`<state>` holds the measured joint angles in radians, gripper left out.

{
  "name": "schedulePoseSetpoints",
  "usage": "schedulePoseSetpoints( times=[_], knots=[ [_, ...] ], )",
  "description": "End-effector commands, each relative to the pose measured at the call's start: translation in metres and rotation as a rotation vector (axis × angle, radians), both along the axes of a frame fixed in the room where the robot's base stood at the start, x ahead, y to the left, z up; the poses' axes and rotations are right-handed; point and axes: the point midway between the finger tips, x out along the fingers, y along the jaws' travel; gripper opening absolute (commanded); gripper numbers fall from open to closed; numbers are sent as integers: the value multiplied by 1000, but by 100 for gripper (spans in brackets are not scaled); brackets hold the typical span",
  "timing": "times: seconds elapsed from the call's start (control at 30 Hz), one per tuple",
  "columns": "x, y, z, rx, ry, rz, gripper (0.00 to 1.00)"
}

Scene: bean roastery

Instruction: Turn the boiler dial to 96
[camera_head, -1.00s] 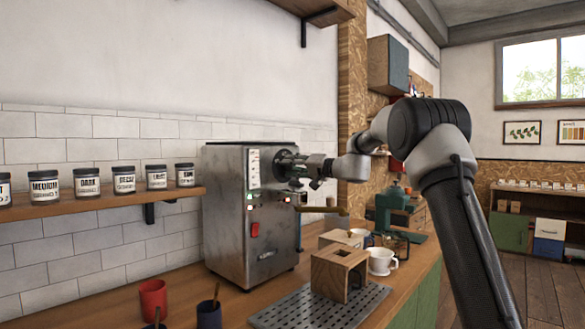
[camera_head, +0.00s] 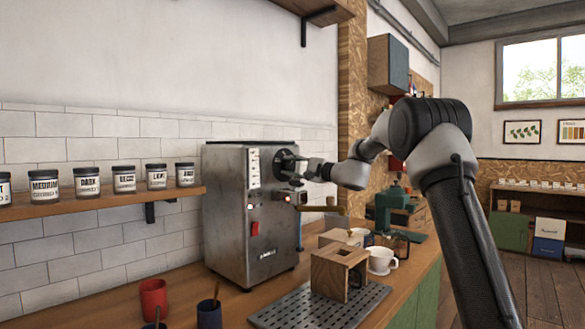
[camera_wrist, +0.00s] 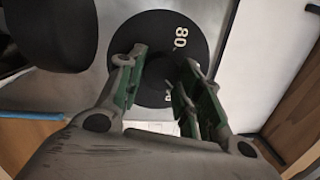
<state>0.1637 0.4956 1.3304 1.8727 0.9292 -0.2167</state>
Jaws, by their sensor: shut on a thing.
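The boiler dial (camera_head: 281,160) is a round black disc on the front of the grey metal boiler machine (camera_head: 225,215). In the wrist view the dial (camera_wrist: 155,28) shows a white "80" at its upper right and part of another marking at its lower edge. My gripper (camera_wrist: 163,66) has its two fingers on either side of the dial's middle, shut on its knob. The fingers hide the knob and part of the dial face. In the head view my gripper (camera_head: 298,166) reaches the dial from the right. I cannot read the dial's setting.
A red switch (camera_head: 255,229) and small reddish lights sit below the dial. A wooden box (camera_head: 330,272) and white cup (camera_head: 381,261) stand in front on the counter. A shelf of labelled jars (camera_head: 88,182) is at left.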

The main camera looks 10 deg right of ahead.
Motion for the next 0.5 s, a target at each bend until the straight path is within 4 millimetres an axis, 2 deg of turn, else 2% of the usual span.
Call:
schedulePoseSetpoints(
  times=[0.5],
  knots=[
    [-1,0,-3,217,163,-1,12]
  ],
)
